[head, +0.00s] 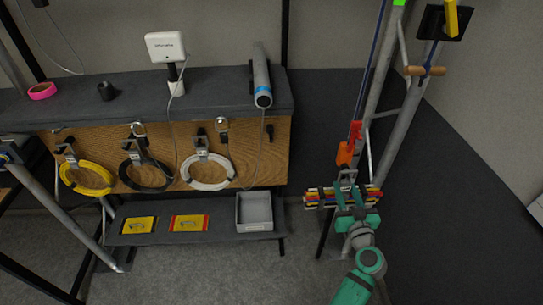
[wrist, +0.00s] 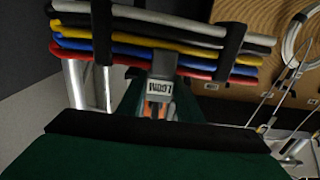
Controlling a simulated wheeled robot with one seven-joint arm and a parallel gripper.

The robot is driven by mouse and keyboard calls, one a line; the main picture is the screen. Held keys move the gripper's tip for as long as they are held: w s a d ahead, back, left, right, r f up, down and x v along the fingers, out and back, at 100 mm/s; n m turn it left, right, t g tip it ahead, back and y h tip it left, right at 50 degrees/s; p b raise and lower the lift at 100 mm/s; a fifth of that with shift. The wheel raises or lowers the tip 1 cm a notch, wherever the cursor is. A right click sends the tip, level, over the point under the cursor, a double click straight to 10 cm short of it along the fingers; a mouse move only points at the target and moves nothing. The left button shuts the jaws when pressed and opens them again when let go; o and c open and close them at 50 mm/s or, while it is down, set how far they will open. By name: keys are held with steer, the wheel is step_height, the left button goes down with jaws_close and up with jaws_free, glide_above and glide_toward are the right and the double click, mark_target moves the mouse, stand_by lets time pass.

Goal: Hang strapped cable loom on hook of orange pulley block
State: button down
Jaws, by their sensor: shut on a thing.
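The cable loom (head: 316,198) is a level bundle of white, black, yellow, blue and red cables. In the wrist view the loom (wrist: 140,48) spans the top, bound by black straps, with a grey tag marked LOOM (wrist: 163,86). My green gripper (head: 350,200) is shut on the loom near its middle. The orange pulley block (head: 345,153) hangs on a line beside the truss leg, just above the loom and gripper. A grey metal hook (head: 348,175) shows below the block, close to the loom. I cannot tell whether they touch.
Truss legs (head: 383,110) stand close behind and right of the loom. At left, a bench (head: 200,95) has yellow, black and white cable coils on its wooden front. A lower shelf (head: 150,238) holds a grey tray (head: 255,211). Open floor lies at right.

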steer(key=shift+r, duration=0.15)
steer(key=c, duration=1.2)
jaws_free()
steer(key=shift+f, duration=0.25)
steer(key=s, duration=1.1)
steer(key=s+a+f+m+g+h, duration=0.1)
steer(key=s+a+f+g+h, duration=0.1)
steer(key=s+a+f, duration=0.45)
steer(key=s+a+f+m+g+h, duration=0.1)
steer(key=s+a+f+g, duration=0.15)
steer(key=s+f, duration=0.7)
steer(key=shift+n+t+y, duration=0.6)
steer(key=shift+t+y, duration=0.3)
steer(key=shift+t, duration=0.05)
steer(key=s+a+r, duration=0.4)
steer(key=s+a, duration=0.1)
steer(key=s, duration=0.1)
steer(key=s+a+r, duration=0.3)
steer(key=s+a, duration=0.2)
steer(key=s, duration=0.2)
steer(key=s+a+r, duration=0.4)
steer(key=s+a, duration=0.1)
steer(key=s, duration=0.2)
steer(key=shift+s+a+r, duration=0.25)
steer(key=shift+a+r, duration=0.05)
